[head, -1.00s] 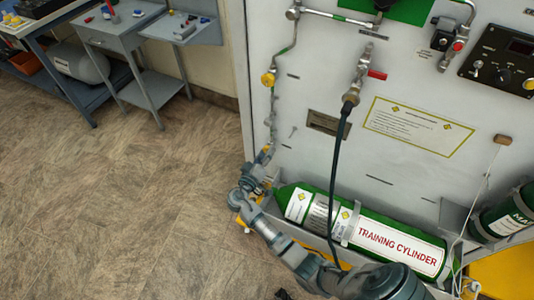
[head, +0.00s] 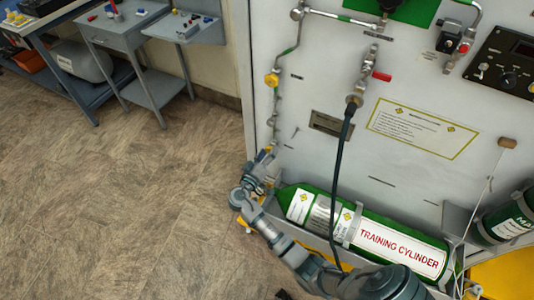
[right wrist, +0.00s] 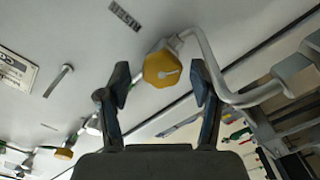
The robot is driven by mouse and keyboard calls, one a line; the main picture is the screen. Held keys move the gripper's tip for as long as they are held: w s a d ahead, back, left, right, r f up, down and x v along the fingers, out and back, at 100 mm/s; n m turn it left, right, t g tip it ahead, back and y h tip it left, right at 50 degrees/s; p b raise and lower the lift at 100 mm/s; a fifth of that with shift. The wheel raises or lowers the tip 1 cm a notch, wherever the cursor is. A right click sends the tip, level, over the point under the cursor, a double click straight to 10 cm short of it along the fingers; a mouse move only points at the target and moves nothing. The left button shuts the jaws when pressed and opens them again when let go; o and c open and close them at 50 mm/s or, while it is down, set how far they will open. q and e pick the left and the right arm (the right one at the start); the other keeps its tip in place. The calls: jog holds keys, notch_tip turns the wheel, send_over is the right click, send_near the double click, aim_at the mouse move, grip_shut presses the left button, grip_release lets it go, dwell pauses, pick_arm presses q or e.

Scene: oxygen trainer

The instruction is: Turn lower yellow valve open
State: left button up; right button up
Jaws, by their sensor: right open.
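The lower yellow valve (right wrist: 161,68) is an eight-sided knob on a metal pipe along the panel. In the right wrist view it lies just beyond and between my open right fingertips (right wrist: 164,84), with gaps to both fingers. My right gripper (head: 264,168) is low at the panel's left edge in the head view, where it mostly hides this valve. The upper yellow valve (head: 272,80) is on the same pipe run higher up. Another yellow knob (right wrist: 63,153) shows farther off in the right wrist view. My left gripper is not in view.
A green training cylinder (head: 374,236) lies in a bracket right of my gripper. A black hose (head: 336,178) hangs down the panel. The pipe (right wrist: 221,82) bends close beside my right-hand finger. Grey workbenches (head: 135,36) stand at the upper left; the floor (head: 120,190) between is clear.

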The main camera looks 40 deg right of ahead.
notch_tip(320, 180, up, 9)
jog(key=shift+r, duration=0.2)
jog(key=shift+w, duration=0.1)
